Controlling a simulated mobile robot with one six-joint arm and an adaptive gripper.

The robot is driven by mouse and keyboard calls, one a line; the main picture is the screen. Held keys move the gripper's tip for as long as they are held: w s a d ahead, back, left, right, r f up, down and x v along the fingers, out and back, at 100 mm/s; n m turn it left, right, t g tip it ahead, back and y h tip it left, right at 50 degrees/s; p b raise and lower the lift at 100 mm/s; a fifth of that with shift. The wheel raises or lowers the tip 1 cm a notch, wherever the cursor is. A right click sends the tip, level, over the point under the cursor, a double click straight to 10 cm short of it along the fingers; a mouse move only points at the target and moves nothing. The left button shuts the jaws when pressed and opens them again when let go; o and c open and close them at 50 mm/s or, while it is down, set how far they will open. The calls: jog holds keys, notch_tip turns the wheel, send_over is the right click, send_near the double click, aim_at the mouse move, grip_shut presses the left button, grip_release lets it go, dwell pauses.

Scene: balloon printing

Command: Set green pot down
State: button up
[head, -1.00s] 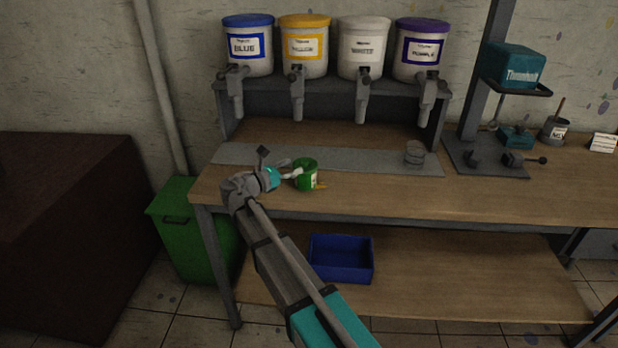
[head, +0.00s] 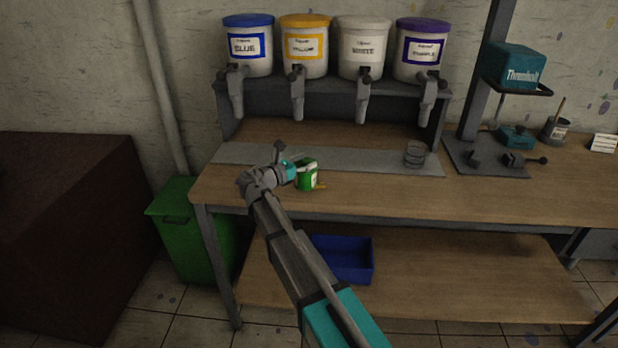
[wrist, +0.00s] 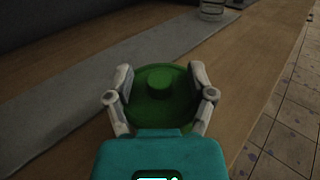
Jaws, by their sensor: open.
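The green pot (head: 307,176), with a white label, stands upright on the wooden table (head: 480,200) near its left end, by the grey strip. In the wrist view the pot's round green lid with a knob (wrist: 160,88) lies between the two fingers. My gripper (head: 297,171) is at the pot's left side in the head view. In the wrist view my gripper (wrist: 161,76) is open, with one finger on each side of the pot. Whether the fingers touch it I cannot tell. The pot's base is hidden in the wrist view.
A small yellow item (head: 321,186) lies by the pot. A clear round container (head: 415,154) stands farther right on the grey strip (head: 370,160). Paint buckets with dispensers (head: 304,55) stand on a rack behind. The table's front right is clear.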

dwell(0.4)
grip_shut()
